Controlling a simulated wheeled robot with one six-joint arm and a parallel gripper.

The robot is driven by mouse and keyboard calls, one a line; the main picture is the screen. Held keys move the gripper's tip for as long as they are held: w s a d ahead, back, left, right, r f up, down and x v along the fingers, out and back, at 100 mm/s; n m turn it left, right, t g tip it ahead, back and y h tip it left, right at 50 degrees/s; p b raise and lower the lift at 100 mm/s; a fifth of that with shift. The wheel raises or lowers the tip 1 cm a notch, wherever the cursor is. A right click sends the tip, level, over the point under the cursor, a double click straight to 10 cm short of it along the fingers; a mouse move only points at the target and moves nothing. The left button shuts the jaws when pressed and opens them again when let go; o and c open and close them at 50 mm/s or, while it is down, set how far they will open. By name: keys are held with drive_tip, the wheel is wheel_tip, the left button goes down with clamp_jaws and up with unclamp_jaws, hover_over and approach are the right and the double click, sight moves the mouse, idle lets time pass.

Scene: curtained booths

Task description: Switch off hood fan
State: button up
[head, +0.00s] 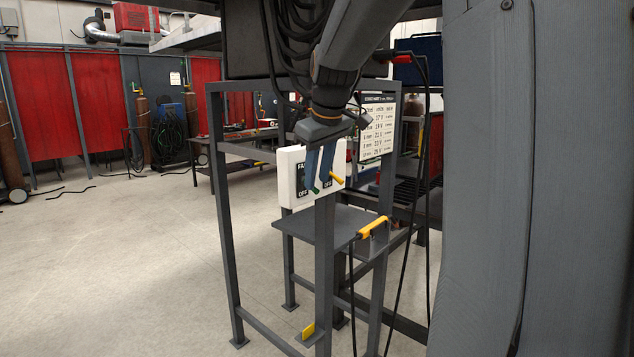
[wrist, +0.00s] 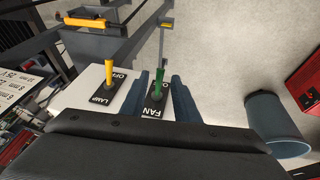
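A white switch box (head: 290,180) is fixed on a grey post. It carries a green lever (wrist: 160,82) labelled FAN and a yellow lever (wrist: 110,72) labelled LAMP. My gripper (wrist: 161,88) is open, with its blue fingers on either side of the green lever and gaps visible beside it. In the wrist view both levers point toward the end marked OFF, but their exact tilt is unclear. In the head view my gripper (head: 320,180) hangs in front of the box and hides most of the FAN switch; only the green tip (head: 315,190) shows.
A grey shelf (head: 325,222) below the box has a yellow-handled tool (head: 371,228) at its edge. A lettered chart (head: 378,125) hangs to the right of the box. A blue bin (wrist: 268,125) shows in the wrist view. Open floor (head: 150,270) lies left of the frame.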

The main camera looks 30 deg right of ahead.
drive_tip(key=b+v, duration=0.1)
drive_tip(key=v, duration=0.4)
drive_tip(key=shift+s+r, duration=0.1)
drive_tip(key=shift+r, duration=0.2)
drive_tip(key=s+a+f+m+g, duration=0.1)
drive_tip(key=s+a+f, duration=0.4)
drive_tip(key=f, duration=0.6)
drive_tip(key=s+a+f+m+g, duration=0.1)
drive_tip(key=s+a+f, duration=0.4)
drive_tip(key=s+f, duration=0.3)
drive_tip(key=s+a+f+m+g, duration=0.1)
drive_tip(key=s+a+f, duration=0.5)
drive_tip(key=f, duration=0.8)
drive_tip(key=shift+s+g+y, duration=0.2)
drive_tip(key=shift+g+y, duration=0.2)
